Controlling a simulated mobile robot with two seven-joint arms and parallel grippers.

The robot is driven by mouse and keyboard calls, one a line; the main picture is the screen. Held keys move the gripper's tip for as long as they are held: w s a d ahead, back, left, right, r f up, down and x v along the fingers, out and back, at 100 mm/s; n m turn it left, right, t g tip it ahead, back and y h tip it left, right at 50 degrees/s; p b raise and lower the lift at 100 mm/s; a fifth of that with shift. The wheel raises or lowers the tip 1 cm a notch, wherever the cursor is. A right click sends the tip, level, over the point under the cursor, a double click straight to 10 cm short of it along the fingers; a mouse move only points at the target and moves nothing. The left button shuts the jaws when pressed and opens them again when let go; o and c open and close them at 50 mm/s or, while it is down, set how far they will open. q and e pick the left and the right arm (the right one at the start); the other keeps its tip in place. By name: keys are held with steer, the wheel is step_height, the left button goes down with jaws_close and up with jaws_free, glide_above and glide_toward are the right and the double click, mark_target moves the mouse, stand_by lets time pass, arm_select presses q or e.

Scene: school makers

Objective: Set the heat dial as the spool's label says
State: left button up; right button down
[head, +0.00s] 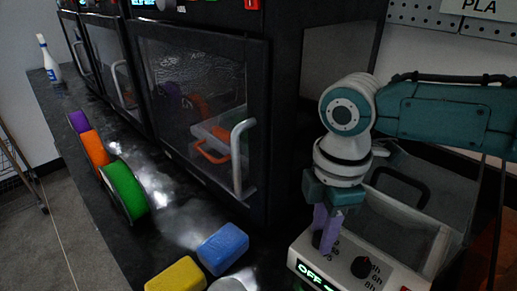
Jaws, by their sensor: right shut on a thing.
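My right gripper (326,228) comes down from the right onto the front panel of a white dryer box (390,223). Its purple fingers are shut on a knob at the left of the panel, which they mostly hide. The knob's setting cannot be read; only parts of its printed marks show beside the fingers. A second black dial (361,267) with hour marks sits to the right. The lit display (313,275) reads "OFF". A green spool (124,190), an orange spool (95,149) and a purple spool (78,121) stand on the bench. No spool label is readable. My left gripper is out of view.
Black printers with glass doors (190,90) line the back of the dark bench (165,235). A blue block (223,248) and a yellow block (176,276) lie at the front. A "PLA" sign (481,6) hangs upper right.

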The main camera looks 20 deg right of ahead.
steer(key=m+p, duration=0.2)
steer(key=m, duration=0.2)
steer(key=shift+a+r+p, duration=0.1)
steer(key=shift+r+p, duration=0.05)
steer(key=shift+p, duration=0.25)
steer(key=shift+m+p, duration=0.75)
steer(key=shift+m, duration=1.25)
steer(key=c, duration=0.6)
jaws_free()
steer(key=shift+o, duration=0.2)
steer(key=shift+r+p, duration=0.25)
steer(key=shift+p, duration=0.05)
step_height(320, 180, up, 9)
steer(key=p, duration=0.3)
